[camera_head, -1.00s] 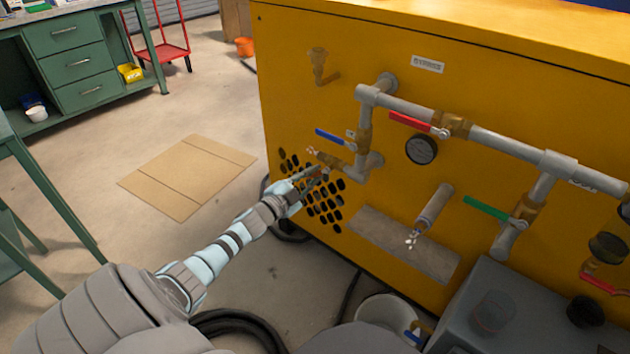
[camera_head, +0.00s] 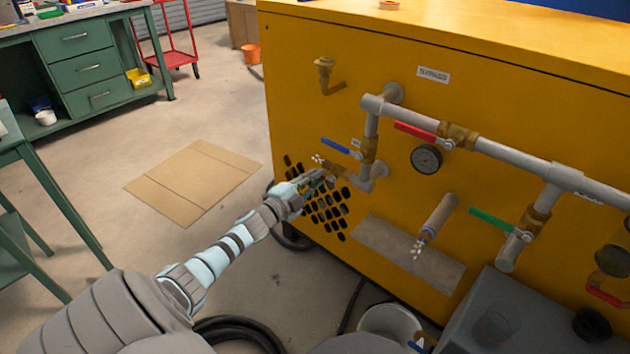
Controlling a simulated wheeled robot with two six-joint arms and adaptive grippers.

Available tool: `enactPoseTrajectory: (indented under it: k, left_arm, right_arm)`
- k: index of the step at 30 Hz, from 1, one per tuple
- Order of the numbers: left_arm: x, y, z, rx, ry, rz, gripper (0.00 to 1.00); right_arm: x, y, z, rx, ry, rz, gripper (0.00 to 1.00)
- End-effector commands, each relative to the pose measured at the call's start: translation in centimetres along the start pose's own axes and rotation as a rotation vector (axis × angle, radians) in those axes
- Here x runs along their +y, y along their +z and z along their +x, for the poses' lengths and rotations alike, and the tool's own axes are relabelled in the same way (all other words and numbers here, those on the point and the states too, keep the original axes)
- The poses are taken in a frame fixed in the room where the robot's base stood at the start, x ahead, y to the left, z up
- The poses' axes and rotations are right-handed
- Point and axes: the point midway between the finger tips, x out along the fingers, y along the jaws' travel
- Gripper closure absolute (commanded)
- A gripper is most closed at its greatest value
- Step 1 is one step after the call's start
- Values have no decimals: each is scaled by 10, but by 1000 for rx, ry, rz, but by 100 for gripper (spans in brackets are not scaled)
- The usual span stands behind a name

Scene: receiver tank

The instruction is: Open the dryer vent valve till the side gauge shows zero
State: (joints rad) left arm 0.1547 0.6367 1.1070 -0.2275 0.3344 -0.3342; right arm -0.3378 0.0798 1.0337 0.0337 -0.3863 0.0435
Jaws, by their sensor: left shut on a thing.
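A small brass valve (camera_head: 337,168) sits low on the pipework, on the left of the yellow cabinet front. White specks (camera_head: 317,158) show at its open left end. My left gripper (camera_head: 322,179) is at this valve, its fingers shut on what seems to be the handle, which they mostly hide. My right gripper is not in view.
A blue lever (camera_head: 336,146), a red lever (camera_head: 415,132) and a green lever (camera_head: 490,219) stand on nearby pipes. A grey cylinder (camera_head: 438,215) juts out with white specks at its end. Cardboard (camera_head: 195,180) lies on the floor to the left.

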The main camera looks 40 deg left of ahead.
Motion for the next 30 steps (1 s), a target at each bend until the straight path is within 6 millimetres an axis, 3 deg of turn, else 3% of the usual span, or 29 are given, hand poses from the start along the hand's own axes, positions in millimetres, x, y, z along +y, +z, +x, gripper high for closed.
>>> enactPoseTrajectory:
  k: [1, 2, 5, 17, 30]
  left_arm:
    - [1, 1, 0, -2, 2, 0, 100]
    - [1, 0, 0, -2, 2, 0, 82]
    - [1, 0, 0, -1, 2, 0, 66]
    - [1, 0, -7, 1, 0, 1, 66]
    - [2, 0, -97, 2, 7, 0, 66]
  right_arm:
    - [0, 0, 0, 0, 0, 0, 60]
    - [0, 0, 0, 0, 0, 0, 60]
    - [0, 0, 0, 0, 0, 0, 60]
    - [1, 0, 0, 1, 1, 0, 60]
    - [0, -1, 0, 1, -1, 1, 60]
